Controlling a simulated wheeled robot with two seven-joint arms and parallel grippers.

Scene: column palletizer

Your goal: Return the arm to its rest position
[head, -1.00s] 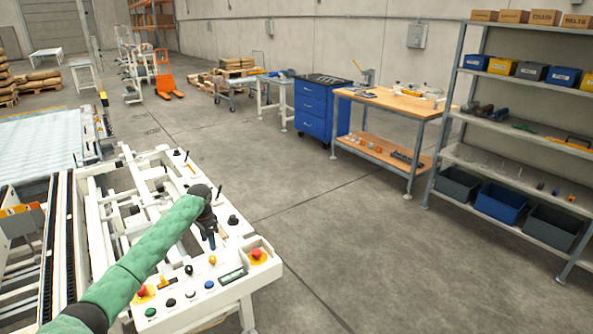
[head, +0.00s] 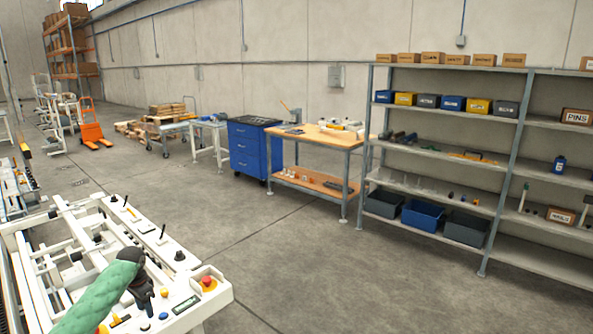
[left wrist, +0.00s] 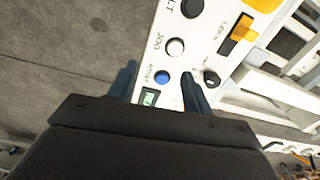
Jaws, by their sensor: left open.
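My left arm, in a green sleeve, comes in at the lower left of the head view. Its dark left gripper (head: 146,296) points down over the white control panel (head: 185,262). In the left wrist view the two fingers (left wrist: 158,88) stand apart with nothing between them. A blue button (left wrist: 162,77) and a white JOG button (left wrist: 175,47) show on the panel beyond the fingertips. I cannot tell the exact gap between fingers and panel. A red emergency stop (head: 208,283) is to the right of the gripper. My right gripper is not in view.
A blue tool cabinet (head: 245,150), a wooden-topped workbench (head: 318,139) and a grey shelving rack (head: 510,121) stand along the back wall. An orange pallet truck (head: 90,130) is at the left. The floor between the panel and the furniture is clear.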

